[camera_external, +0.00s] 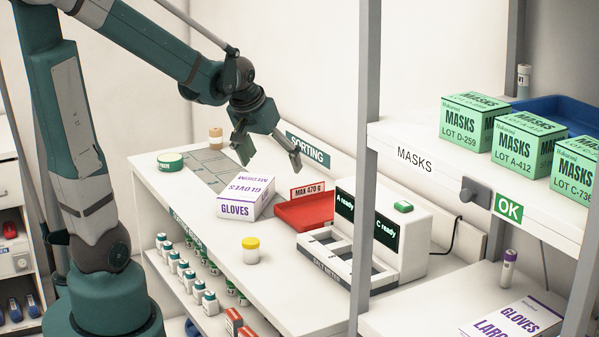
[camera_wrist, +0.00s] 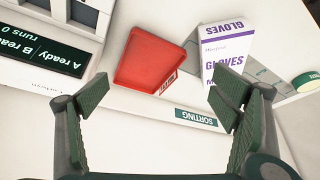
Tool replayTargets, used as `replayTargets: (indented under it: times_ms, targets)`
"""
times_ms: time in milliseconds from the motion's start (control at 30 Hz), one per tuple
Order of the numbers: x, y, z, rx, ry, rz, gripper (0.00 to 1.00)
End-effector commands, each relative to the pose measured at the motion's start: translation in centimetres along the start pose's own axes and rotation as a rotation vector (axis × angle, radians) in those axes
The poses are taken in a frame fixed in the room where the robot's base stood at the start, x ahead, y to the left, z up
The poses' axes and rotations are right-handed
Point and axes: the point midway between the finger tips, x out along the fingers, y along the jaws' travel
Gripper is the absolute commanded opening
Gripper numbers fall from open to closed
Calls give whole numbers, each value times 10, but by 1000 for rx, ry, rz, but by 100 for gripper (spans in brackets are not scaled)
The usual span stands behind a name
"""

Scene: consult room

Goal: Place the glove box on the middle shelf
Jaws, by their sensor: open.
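The white glove box (camera_external: 236,210) with purple lettering, marked GLOVES and MEDIUM, lies on the counter left of the red tray. It also shows at the upper right in the wrist view (camera_wrist: 226,48). My gripper (camera_external: 268,152) is open and empty above the counter, over the area of the box and tray. In the wrist view its fingers (camera_wrist: 163,98) are spread wide, with the box beyond the right finger. A shelf unit stands at right: its upper visible shelf (camera_external: 420,160) is labelled MASKS, and a lower shelf (camera_external: 410,318) holds another glove box (camera_external: 515,318).
A red tray (camera_external: 306,211) with a MAX 470 g sign and a device with displays (camera_external: 400,235) stand right of the box. A yellow-capped jar (camera_external: 251,252) is near the front edge. Green mask boxes (camera_external: 530,140) occupy the upper shelf. A grey post (camera_external: 367,120) rises before the device.

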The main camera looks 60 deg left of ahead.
Motion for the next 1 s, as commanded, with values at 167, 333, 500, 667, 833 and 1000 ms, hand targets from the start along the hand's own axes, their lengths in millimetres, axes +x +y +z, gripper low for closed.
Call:
replayTargets:
  times_ms: [167,333,500,667,833,1000]
  targets:
    - [28,-34,-16,-61,-19,-32,87]
    - [54,-66,-27,-114,-35,-60,87]
    - [81,-102,-34,-171,-53,-87,87]
    - [106,-133,-37,-220,-68,-110,87]
    - [123,-158,-38,-256,-79,-127,87]
    - [131,-168,-37,-271,-84,-134,87]
